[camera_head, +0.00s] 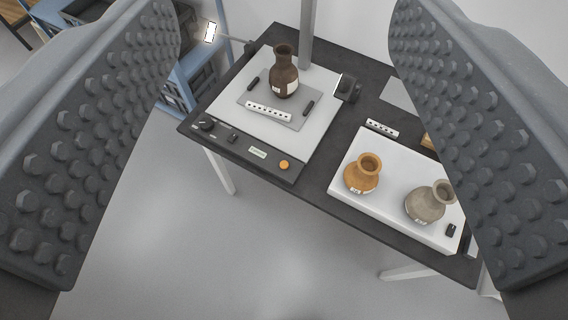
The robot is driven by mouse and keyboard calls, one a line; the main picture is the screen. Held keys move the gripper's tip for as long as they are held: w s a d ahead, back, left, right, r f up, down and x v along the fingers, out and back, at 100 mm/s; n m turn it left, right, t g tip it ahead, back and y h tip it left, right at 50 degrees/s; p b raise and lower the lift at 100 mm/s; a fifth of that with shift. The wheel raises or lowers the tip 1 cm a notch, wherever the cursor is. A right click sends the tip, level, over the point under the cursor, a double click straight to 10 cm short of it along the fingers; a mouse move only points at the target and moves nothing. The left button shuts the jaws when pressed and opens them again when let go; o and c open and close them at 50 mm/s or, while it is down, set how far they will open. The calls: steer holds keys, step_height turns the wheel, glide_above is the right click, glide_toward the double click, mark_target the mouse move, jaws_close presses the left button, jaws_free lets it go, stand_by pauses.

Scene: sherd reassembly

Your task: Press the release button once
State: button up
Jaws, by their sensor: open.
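The release button is most likely the round orange button (284,165) at the right end of the dark control panel (225,139) along the front of a copy stand. The panel also carries a black knob, a small switch and a pale display. My gripper (285,150) shows as two wide-apart, studded grey fingers at the left and right of the view. It is open with nothing between the fingers. The button lies beyond the fingers, apart from them, and is in plain view.
A dark brown vase (284,77) stands on the stand's grey mat behind a scale bar (268,111). An orange vase (362,176) and a grey vase (424,204) stand on a white board (395,216) at right. A lit lamp (210,32) is at upper left. Floor in front is clear.

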jaws_close()
stand_by(1.5)
